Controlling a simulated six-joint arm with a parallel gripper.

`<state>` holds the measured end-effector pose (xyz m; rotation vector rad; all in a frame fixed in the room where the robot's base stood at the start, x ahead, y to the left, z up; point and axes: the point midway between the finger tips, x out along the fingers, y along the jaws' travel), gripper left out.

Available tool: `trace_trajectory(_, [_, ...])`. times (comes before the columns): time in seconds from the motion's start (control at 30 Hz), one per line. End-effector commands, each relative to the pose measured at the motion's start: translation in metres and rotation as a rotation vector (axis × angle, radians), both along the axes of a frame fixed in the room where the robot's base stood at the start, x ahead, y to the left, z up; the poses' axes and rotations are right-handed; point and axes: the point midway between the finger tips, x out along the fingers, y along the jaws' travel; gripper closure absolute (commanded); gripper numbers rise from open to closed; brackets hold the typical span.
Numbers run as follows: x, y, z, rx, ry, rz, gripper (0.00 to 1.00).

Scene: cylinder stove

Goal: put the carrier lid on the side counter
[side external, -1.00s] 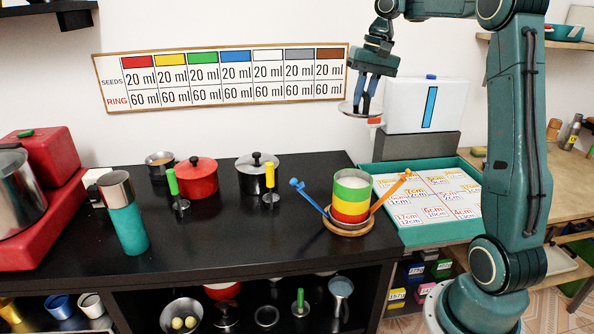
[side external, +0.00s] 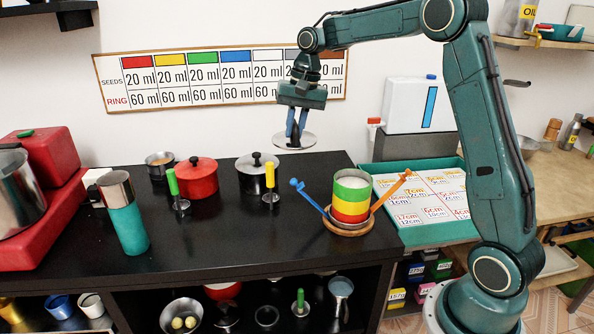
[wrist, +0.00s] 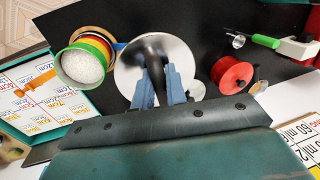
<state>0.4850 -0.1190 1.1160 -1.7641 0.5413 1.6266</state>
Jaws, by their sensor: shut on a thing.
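The carrier lid is a thin, round, silvery disc (side external: 295,143) held in the air above the back of the black counter. My gripper (side external: 293,133) is shut on its top. In the wrist view the lid (wrist: 184,52) lies across my blue fingertips (wrist: 159,90), with a dark grip between them. The carrier (side external: 351,203), a stack of green, yellow and red rings with pale contents and no lid on top, stands on a round wooden base (side external: 349,229), right of and below the lid. The wooden side counter (side external: 560,160) is at the right.
The black counter (side external: 235,240) has clear room in front. A teal tray (side external: 412,239) and white container (side external: 414,106) are at right.

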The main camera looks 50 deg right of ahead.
Motion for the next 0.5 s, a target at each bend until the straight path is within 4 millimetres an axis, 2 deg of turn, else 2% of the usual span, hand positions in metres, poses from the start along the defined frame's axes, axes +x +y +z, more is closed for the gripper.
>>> trace_trajectory(0.03, [0.009,0.016,-0.009,0.001,0.003,0.008,1.0])
trace_trajectory(0.1, [0.019,0.034,-0.019,0.0,0.002,0.007,1.0])
trace_trajectory(0.3, [0.04,0.081,-0.045,0.0,0.001,0.006,1.0])
trace_trajectory(0.5, [0.049,0.108,-0.061,0.0,0.0,0.005,1.0])
